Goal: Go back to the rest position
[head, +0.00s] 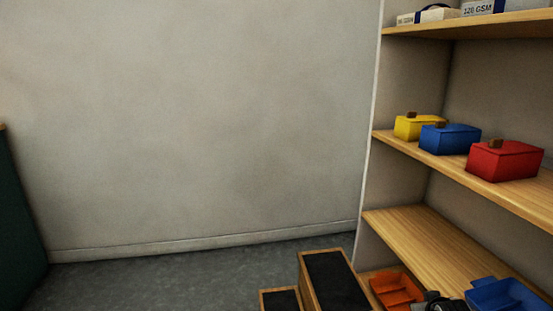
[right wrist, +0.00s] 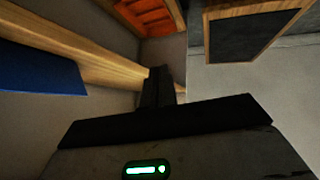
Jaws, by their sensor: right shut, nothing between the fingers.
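My right gripper (right wrist: 158,72) shows in the right wrist view with its dark fingers together and nothing between them. Part of it (head: 437,303) also shows at the bottom edge of the head view, in front of the gap between an orange bin (head: 396,290) and a blue bin (head: 505,296). In the right wrist view the fingers point toward a wooden shelf edge (right wrist: 105,66), with the orange bin (right wrist: 150,20) beyond and the blue bin (right wrist: 40,68) at left. I cannot tell whether they touch anything. My left gripper is out of view.
The shelf unit (head: 408,220) stands at right, with yellow (head: 418,128), blue (head: 450,140) and red (head: 505,162) lidded boxes on a shelf. Wooden steps with black treads (head: 335,279) stand beside it. A dark green piece (head: 18,220) is at far left. The floor (head: 170,280) between is clear.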

